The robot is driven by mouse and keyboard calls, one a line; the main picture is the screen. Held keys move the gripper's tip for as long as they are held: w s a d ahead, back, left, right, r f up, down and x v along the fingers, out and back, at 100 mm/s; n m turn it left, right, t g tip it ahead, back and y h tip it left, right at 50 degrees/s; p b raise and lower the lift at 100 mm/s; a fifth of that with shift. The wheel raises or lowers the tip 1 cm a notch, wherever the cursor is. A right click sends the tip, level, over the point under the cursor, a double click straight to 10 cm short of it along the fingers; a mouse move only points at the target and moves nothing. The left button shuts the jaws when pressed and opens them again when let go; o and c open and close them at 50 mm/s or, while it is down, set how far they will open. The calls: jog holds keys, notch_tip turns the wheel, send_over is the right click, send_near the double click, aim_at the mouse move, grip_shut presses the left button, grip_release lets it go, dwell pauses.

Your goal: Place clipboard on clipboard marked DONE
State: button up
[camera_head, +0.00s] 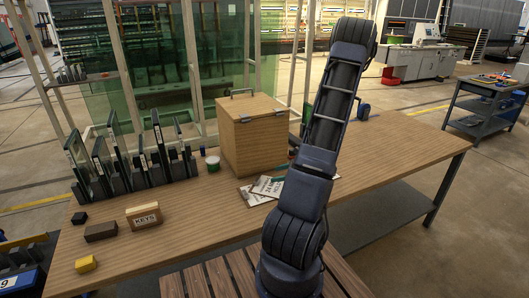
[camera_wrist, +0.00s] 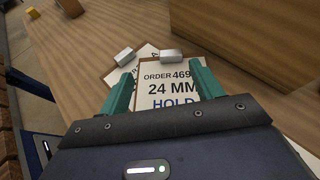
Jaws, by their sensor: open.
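A clipboard (camera_wrist: 168,82) lies on the table in the wrist view, with a silver clip at its far edge and a sheet reading "ORDER 469…, 24 MM, HOLD". A second clipboard (camera_wrist: 122,73) lies at an angle to its left, partly covered by it; its print is not readable. Both also show in the head view, one at the left (camera_head: 252,195) and one at the right (camera_head: 268,186), partly behind my arm. My gripper (camera_wrist: 163,66) is open, its teal fingers on either side of the HOLD sheet. I cannot tell whether they touch the clipboard. No DONE mark is readable.
A wooden box (camera_head: 252,138) with a lid handle stands just behind the clipboards. A KEYS block (camera_head: 144,216), a dark brown block (camera_head: 101,231) and a yellow block (camera_head: 86,264) sit at the left, near a slotted rack (camera_head: 140,175). The table's right part is clear.

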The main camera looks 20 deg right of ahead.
jog(key=s+a+r+n+g+h, duration=0.2)
jog(key=s+a+r+n+g, duration=0.15)
jog(key=a+r+n, duration=0.45)
jog(key=s+a+r+n+g+h, duration=0.1)
jog(key=s+a+r+n+g, duration=0.25)
jog(key=a+r+n, duration=0.55)
jog(key=s+a+r+n+t+h, duration=0.2)
jog(key=s+r+n+h, duration=0.5)
jog(key=s+r, duration=0.5)
notch_tip(320, 180, up, 3)
jog(key=shift+a+r+n+t, duration=0.2)
jog(key=shift+n+t, duration=0.3)
jog(key=shift+n, duration=0.2)
